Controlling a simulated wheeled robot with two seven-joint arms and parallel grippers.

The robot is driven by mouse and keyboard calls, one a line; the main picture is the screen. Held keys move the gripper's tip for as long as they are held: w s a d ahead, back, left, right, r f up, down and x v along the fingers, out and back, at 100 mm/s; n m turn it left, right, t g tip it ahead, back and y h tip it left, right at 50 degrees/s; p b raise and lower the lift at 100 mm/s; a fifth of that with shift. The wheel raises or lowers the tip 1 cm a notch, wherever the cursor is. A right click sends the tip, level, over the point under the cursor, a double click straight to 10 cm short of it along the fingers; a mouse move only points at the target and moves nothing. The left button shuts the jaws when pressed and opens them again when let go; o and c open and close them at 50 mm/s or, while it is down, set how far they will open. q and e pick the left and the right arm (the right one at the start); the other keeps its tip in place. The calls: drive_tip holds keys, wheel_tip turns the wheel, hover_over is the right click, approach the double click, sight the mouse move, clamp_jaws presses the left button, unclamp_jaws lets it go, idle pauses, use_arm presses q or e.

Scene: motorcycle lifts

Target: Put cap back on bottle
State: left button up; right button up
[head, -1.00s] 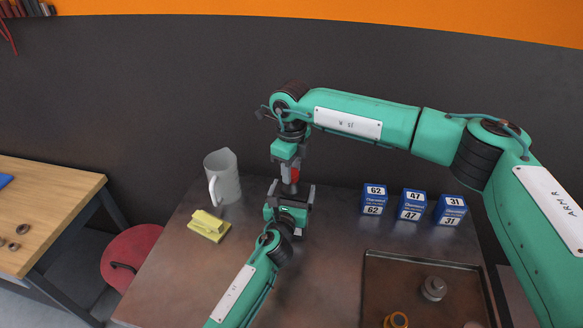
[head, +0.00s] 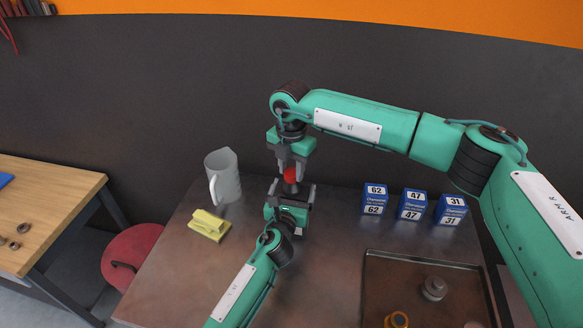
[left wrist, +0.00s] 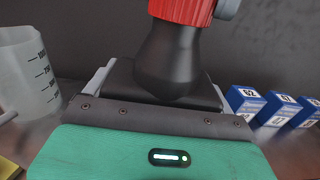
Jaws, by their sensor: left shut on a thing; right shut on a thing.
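The dark bottle (left wrist: 168,62) stands upright between the fingers of my left gripper (head: 290,196), which is shut on it. The red cap (head: 291,175) sits at the top of the bottle; in the left wrist view the cap (left wrist: 183,8) meets the bottle's neck with no visible gap. My right gripper (head: 291,163) comes from above, pointing down, and is shut on the cap. One of its grey fingertips shows beside the cap in the left wrist view. Whether the thread is engaged cannot be told.
Several blue boxes (head: 411,204) stand at the right. A dark tray (head: 372,285) with metal parts lies at front right. The table's front left is clear.

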drive_tip(key=m, duration=0.6)
drive_tip(key=shift+w+m, duration=0.1)
drive_tip(key=shift+m, duration=0.2)
drive_tip(key=m, duration=0.7)
drive_tip(key=o, duration=1)
drive_tip(key=shift+c, duration=0.2)
drive_tip(key=shift+r, duration=0.1)
drive_tip(key=shift+r, duration=2.15)
drive_tip(key=shift+c, duration=0.5)
